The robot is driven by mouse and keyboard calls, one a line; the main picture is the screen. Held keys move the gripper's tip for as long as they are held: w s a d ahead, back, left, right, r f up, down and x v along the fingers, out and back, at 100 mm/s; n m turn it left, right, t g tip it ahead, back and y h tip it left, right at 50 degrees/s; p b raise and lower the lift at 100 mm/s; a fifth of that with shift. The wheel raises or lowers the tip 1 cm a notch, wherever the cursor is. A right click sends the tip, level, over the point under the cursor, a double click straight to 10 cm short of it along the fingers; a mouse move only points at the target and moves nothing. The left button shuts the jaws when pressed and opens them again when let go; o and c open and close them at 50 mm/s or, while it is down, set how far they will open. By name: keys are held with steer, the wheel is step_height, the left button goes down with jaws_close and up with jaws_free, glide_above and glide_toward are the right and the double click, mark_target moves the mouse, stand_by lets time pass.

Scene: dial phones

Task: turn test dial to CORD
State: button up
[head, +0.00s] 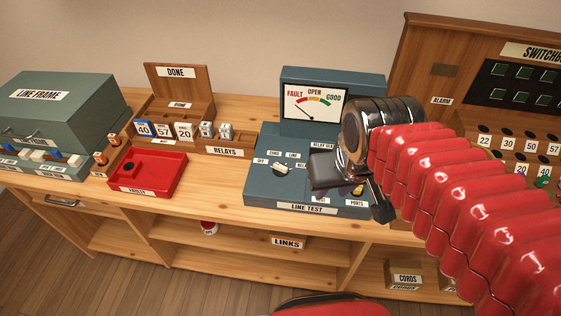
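The line test box (262,188) is a blue-grey unit on the bench, with a sloped top and a "LINE TEST" label. Its test dial (281,168) is a small pale knob on the left of the top. Small labels surround it; OFF is at its left, CORD at its upper left and LINE at its upper right. Its exact pointing is too small to tell. The meter (313,103) stands behind, its needle toward FAULT. My gripper (355,190) is dark and hangs over the right of the box, right of the dial and apart from it. It hides part of the panel, and its opening is unclear.
A red tray (148,172) and a wooden relay rack (180,108) with numbered blocks stand left of the box. A green line frame case (62,103) is at far left. The switchboard (436,56) rises at right, partly behind my red arm. The bench strip left of the box is clear.

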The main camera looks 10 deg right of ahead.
steer(key=w+a+f+n+g, duration=0.2)
steer(key=w+a+n, duration=0.15)
steer(key=w, duration=0.55)
steer(key=w+a+f+n+g, duration=0.2)
steer(key=w+a+n, duration=0.15)
steer(key=w, duration=0.55)
step_height(320, 180, up, 2)
steer(key=n, duration=0.2)
glide_above(280, 165)
steer(key=shift+d+r+n, duration=0.1)
steer(key=shift+r+n, duration=0.05)
steer(key=shift+n, duration=0.45)
step_height(280, 165, down, 14)
steer(key=shift+s+r, duration=0.1)
steer(key=shift+c, duration=0.5)
jaws_close()
